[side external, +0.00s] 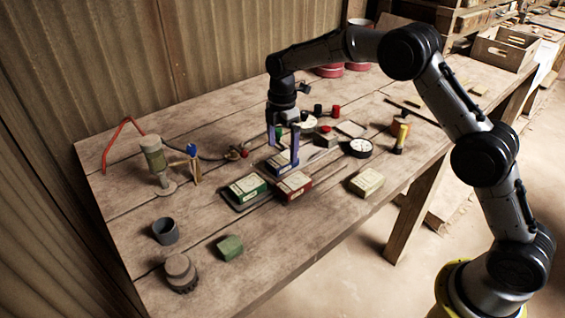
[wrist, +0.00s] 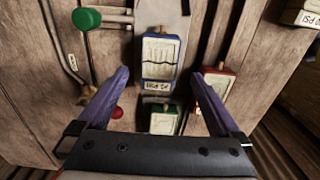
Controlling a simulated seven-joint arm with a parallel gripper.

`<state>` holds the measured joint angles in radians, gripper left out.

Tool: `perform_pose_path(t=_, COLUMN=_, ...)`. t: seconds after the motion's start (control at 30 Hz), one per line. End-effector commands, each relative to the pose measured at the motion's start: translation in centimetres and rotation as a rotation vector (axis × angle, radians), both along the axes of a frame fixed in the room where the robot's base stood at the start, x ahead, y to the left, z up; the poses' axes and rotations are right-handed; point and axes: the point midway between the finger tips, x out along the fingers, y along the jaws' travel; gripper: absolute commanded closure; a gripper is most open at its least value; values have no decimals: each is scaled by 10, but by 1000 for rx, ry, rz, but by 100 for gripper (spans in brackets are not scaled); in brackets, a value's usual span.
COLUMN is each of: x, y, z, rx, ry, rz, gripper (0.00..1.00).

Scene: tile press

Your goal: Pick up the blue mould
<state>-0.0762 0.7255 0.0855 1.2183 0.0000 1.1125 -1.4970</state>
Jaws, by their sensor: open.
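The blue mould (wrist: 161,60) is a blue-framed block with a cream face and a label on its front, seen between my fingers in the wrist view. In the wrist view my gripper (wrist: 160,80) has a finger on each side of the blue mould, with a gap to each. I cannot tell how far down the fingertips reach beside it.
A green mould (side external: 246,190) and a red mould (side external: 294,186) stand close to the blue one; the red mould (wrist: 217,88) is near my right finger. A cream block (side external: 366,182), a round gauge (side external: 358,148) and a green knob (wrist: 87,19) are nearby.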

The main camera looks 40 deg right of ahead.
Motion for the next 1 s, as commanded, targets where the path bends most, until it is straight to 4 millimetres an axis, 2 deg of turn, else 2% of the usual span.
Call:
perform_pose_path(t=0.03, x=0, y=-1, z=-9, rx=0, ry=4, rz=-1, gripper=0)
perform_pose_path(t=0.2, x=0, y=-2, z=-31, rx=0, ry=3, rz=0, gripper=0)
perform_pose_path(t=0.53, x=1, y=-2, z=-37, rx=0, ry=0, rz=0, gripper=0)
perform_pose_path(t=1.0, x=1, y=-2, z=-36, rx=0, ry=0, rz=0, gripper=85)
